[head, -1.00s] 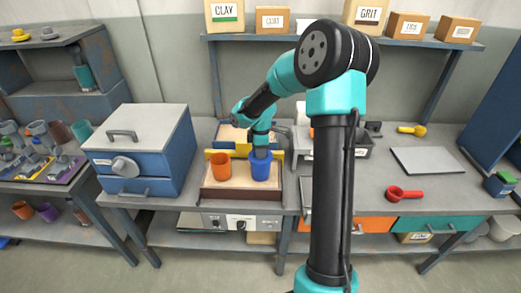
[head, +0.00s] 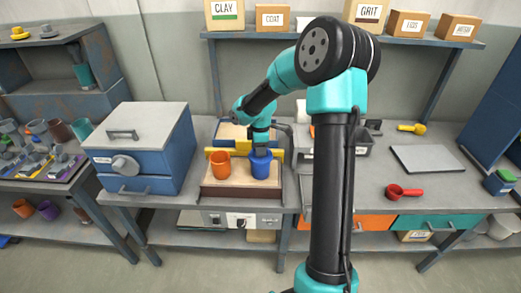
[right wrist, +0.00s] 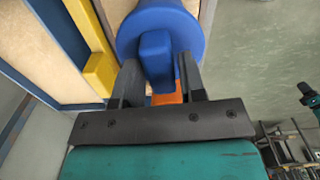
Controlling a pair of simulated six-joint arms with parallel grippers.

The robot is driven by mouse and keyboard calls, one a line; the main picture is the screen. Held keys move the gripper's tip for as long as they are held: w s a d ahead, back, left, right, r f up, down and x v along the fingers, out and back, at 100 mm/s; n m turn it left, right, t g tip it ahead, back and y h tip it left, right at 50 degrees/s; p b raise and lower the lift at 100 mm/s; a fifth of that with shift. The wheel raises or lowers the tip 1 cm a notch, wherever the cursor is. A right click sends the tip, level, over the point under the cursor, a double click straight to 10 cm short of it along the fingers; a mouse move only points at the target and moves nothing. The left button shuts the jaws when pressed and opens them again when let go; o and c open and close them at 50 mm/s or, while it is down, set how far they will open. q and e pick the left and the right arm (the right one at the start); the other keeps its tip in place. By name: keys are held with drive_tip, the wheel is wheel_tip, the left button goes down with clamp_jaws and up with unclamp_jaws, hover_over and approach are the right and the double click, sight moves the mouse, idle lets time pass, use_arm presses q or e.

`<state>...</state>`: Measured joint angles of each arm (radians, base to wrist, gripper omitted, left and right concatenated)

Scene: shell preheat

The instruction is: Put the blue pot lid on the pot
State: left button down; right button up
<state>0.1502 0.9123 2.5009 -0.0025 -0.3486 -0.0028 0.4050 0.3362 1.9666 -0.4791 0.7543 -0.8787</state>
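A blue round thing (head: 261,167) stands on the tray's pale surface, right of an orange pot (head: 220,165). In the right wrist view, the blue round top (right wrist: 185,30) carries a blocky blue handle (right wrist: 155,55), which looks like the lid's. My right gripper (head: 261,149) points down over it. In the right wrist view, its two dark fingers (right wrist: 160,80) lie on either side of the handle. Whether they press on it is unclear. The pot and lid cannot be told apart in the head view. My left gripper is not in view.
The tray (head: 240,191) has a raised rim, with a yellow block (head: 216,151) behind. A blue drawer cabinet (head: 145,160) stands to the left.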

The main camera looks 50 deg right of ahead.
wheel_tip(320, 180, up, 10)
idle(1.3)
idle(0.7)
